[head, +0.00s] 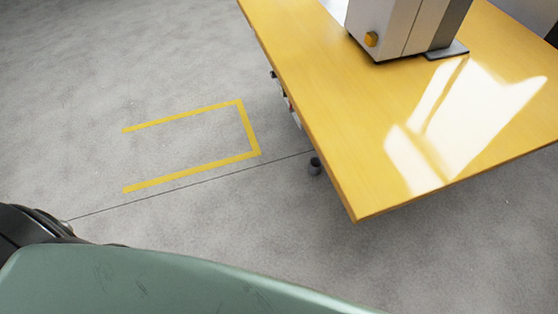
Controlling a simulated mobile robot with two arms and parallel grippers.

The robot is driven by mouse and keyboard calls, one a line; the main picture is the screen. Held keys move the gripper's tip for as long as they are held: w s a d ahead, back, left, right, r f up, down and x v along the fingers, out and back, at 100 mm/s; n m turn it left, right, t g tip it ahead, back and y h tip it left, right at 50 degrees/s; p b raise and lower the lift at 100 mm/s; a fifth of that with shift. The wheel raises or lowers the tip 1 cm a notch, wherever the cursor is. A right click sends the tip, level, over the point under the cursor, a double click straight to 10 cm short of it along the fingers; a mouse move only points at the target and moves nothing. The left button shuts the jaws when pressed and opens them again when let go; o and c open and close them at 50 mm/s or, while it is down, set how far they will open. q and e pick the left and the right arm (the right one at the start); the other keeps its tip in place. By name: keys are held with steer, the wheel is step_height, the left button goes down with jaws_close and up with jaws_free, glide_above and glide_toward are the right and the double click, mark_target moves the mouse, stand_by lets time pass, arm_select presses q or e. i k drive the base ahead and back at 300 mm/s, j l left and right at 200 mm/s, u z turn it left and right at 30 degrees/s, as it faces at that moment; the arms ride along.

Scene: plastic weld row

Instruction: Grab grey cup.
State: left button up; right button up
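I cannot make out a grey cup for certain in the head view. A small dark grey rounded object (315,166) shows just below the left edge of the yellow table (340,130). It is too small to tell whether it is a cup or a part under the table. Neither of my grippers is in view.
A grey-white machine (395,25) with a yellow-orange knob (371,39) stands on the table, cut off by the top edge. Bright light patches lie on the tabletop. A yellow floor marking (250,128) lies left of the table on open grey floor.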

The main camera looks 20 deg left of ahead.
mark_target(315, 165)
steer(key=u, duration=0.2)
steer(key=z, duration=0.6)
steer(key=j+z, duration=0.4)
steer(key=i+j+z, duration=0.1)
steer(key=j+z, duration=0.15)
steer(key=z, duration=0.2)
steer(key=j+z, duration=0.4)
steer(key=k+j+z, duration=0.15)
steer(key=z, duration=0.3)
steer(key=k+j+z, duration=0.1)
steer(key=j+z, duration=0.3)
steer(key=l, duration=0.1)
